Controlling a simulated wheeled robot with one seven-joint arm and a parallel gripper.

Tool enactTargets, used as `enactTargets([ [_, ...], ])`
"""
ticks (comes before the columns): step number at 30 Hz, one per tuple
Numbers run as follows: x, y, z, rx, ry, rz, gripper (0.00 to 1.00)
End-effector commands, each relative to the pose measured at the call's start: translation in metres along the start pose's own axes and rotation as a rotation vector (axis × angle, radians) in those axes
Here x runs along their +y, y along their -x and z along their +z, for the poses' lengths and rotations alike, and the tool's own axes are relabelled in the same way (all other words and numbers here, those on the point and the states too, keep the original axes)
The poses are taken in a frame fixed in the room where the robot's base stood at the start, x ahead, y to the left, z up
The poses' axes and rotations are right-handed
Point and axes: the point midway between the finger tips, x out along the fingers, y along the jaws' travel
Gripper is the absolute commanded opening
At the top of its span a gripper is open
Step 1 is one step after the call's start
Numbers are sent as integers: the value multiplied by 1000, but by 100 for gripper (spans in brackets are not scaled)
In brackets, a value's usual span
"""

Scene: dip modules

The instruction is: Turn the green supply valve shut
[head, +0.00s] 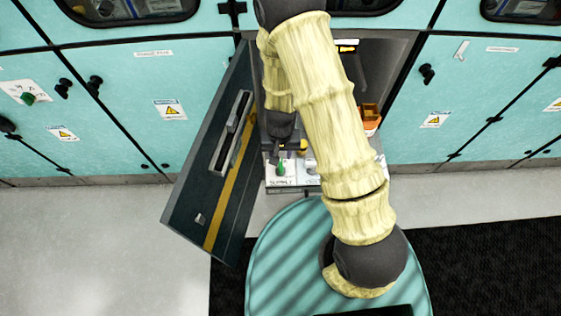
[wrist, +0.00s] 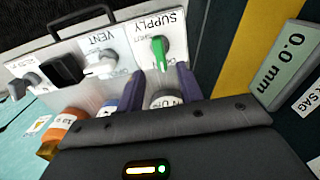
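The green supply valve (wrist: 159,52) is a small lever handle on a white panel (wrist: 125,48) marked SUPPLY in the wrist view. In the head view the green valve (head: 281,168) shows above the SUPPLY label, inside the open cabinet. My gripper (wrist: 160,86) is open, with its two purple fingertips apart and pointing toward the panel. The green handle lies beyond the fingertips, roughly in line with the gap, and looks apart from them. In the head view my arm hides much of the cabinet's inside and the fingers are hard to make out.
A VENT valve (wrist: 103,65) with a pale handle sits beside the supply valve. A black handle (wrist: 82,22) and an orange-capped container (wrist: 62,128) are near. The open cabinet door (head: 212,160) stands close on the left. Another green knob (head: 27,98) is on a far-left cabinet.

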Motion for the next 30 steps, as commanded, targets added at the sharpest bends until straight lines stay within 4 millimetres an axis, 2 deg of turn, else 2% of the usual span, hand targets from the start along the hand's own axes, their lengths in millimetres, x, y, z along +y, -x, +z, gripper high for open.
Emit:
enactTargets([
  [6, 0, -33, 1, -4, -1, 0, 36],
  [12, 0, -55, 0, -2, 0, 0, 36],
  [24, 0, -63, 0, 0, 1, -1, 36],
  [26, 0, -63, 0, 0, 1, -1, 27],
  [30, 0, -63, 0, 0, 1, 0, 0],
])
